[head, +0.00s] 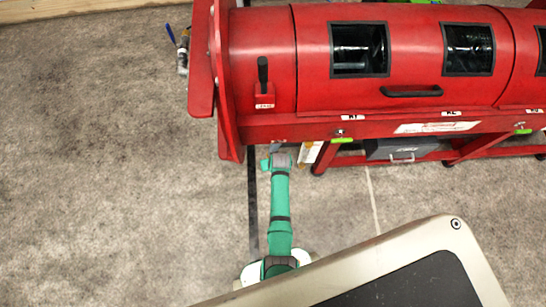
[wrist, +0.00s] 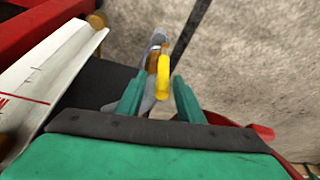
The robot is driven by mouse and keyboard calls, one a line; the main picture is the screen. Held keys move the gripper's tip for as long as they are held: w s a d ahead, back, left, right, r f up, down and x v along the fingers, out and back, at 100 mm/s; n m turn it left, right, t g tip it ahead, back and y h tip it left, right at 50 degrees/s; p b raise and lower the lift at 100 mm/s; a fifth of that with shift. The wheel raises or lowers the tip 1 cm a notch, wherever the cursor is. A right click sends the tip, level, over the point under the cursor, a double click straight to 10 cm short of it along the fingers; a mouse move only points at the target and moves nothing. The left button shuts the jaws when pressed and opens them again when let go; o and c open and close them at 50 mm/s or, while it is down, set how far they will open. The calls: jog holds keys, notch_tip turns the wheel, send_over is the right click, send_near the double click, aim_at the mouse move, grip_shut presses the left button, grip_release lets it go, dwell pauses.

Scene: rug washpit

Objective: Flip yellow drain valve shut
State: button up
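The yellow drain valve handle (wrist: 163,76) shows in the wrist view as a short upright lever beside a brass-coloured body (wrist: 152,62) on a grey pipe (wrist: 158,38). My gripper (wrist: 159,85) has its two green fingers apart, one on each side of the valve in the picture. The handle appears nearer the right finger; I cannot tell whether they touch. In the head view my green arm reaches up to the lower left end of the red machine (head: 270,45). The valve cannot be made out there.
A white sheet with red print (wrist: 45,75) stands close left of my gripper in the wrist view. The machine has a black lever (head: 263,72) and red legs. A grey box (head: 400,150) sits beneath it. Grey floor (head: 110,170) is open to the left.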

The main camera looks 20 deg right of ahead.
jog(key=shift+w+a+f, duration=0.25)
jog(key=shift+a+f, duration=0.05)
jog(key=shift+f, duration=0.25)
jog(key=shift+d, duration=0.1)
jog(key=shift+c, duration=0.3)
grip_shut()
